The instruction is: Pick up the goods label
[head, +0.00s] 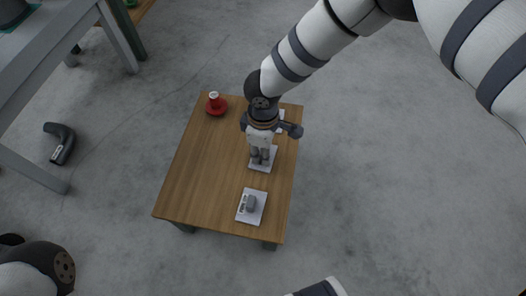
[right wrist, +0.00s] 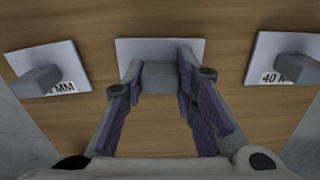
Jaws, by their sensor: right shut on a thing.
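Three goods labels, white plates each with a grey block on top, lie in a row on a small wooden table (head: 195,170). The near label (head: 251,206) shows fully in the head view. The middle label (head: 264,160) is partly covered by my right gripper (head: 260,156), and the far label (head: 281,117) is mostly hidden behind that arm. In the right wrist view my right gripper (right wrist: 160,82) is shut on the grey block of the middle label (right wrist: 160,46). That plate appears to lie on the table. My left gripper is not in view.
A red round object with a white-topped cup (head: 215,104) stands at the table's far left corner. In the right wrist view, labels flank mine, the right one (right wrist: 283,58) reading "40 M". A dark curved pipe (head: 61,143) lies on the floor at left, near a grey bench (head: 62,40).

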